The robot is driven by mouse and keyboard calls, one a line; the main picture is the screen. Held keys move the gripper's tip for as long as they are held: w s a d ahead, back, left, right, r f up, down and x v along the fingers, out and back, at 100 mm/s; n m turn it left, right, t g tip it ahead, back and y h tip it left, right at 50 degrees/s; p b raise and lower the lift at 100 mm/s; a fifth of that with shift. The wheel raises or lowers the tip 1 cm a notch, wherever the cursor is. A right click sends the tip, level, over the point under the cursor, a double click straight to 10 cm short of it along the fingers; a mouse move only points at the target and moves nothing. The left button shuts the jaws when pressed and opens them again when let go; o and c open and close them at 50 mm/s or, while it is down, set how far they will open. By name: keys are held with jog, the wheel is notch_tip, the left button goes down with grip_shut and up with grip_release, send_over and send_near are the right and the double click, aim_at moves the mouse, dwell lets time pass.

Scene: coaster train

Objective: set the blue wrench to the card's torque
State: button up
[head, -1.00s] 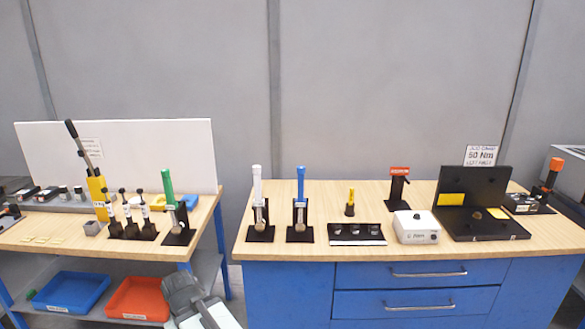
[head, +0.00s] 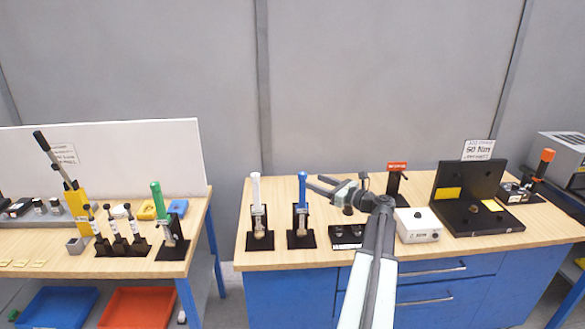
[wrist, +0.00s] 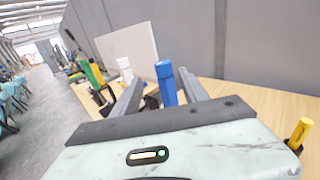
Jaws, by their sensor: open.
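The blue wrench (head: 302,190) stands upright in a black stand (head: 301,238) near the front left of the right bench. In the wrist view, the blue wrench (wrist: 166,84) shows between the two jaw tips. My gripper (head: 317,184) is open and level, just right of the blue handle near its upper part; contact cannot be told. The torque card (head: 479,149) stands above the black case and appears to read 50 Nm. The wrench's scale is too small to read.
A white-handled wrench (head: 256,190) stands left of the blue one. A white box (head: 418,225), an open black case (head: 468,190) and an orange-topped post (head: 397,168) are to the right. A green-handled wrench (head: 157,195) is on the left bench.

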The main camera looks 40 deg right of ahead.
aim_at(306, 176)
jog(key=w, duration=0.8)
jog(key=shift+r, duration=0.15)
grip_shut()
